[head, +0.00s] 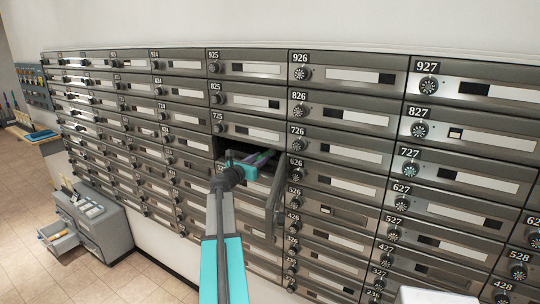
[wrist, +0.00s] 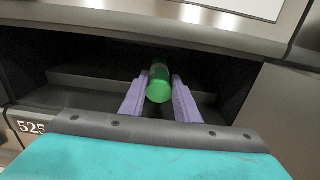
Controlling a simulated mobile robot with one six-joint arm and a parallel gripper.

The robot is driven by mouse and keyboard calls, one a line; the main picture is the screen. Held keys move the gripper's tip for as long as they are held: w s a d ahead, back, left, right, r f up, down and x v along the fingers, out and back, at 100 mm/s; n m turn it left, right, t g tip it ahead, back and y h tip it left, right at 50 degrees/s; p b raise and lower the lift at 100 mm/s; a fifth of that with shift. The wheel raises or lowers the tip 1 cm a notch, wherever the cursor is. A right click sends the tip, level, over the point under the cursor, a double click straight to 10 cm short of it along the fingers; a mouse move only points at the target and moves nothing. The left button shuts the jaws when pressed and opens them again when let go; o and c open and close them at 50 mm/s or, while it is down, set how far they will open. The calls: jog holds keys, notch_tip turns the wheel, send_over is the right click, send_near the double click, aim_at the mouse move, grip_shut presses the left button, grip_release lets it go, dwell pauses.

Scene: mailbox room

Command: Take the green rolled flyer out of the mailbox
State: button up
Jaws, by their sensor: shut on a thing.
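The green rolled flyer (wrist: 159,84) shows end-on in the wrist view, between the two pale purple fingers of my gripper (wrist: 159,92). My gripper is shut on it. The fingers and flyer are inside the dark opening of the open mailbox (wrist: 80,82). In the head view my gripper (head: 262,158) reaches into the same open mailbox (head: 229,145), below box 725. The flyer cannot be made out there. The mailbox door (head: 276,198) hangs open to the right of my gripper.
Closed numbered mailboxes (head: 345,114) with round dials surround the open one. The mailbox frame (wrist: 150,27) runs close above my fingers. A grey cabinet (head: 95,222) with an open drawer stands at the lower left. The tiled floor (head: 140,281) there is partly clear.

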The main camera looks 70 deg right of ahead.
jog(key=shift+r, duration=0.3)
jog(key=shift+a, duration=0.15)
jog(key=p+v, duration=0.1)
jog(key=v, duration=1.8)
jog(key=shift+a, duration=0.35)
dwell(0.4)
jog(key=shift+d, duration=0.15)
jog(key=x, duration=0.8)
dwell(0.4)
dwell(0.4)
jog(key=shift+v, duration=4.3)
jog(key=x, duration=2)
jog(key=shift+d+b, duration=0.25)
jog(key=shift+b, duration=0.1)
jog(key=shift+a+f, duration=0.1)
jog(key=shift+f, duration=0.25)
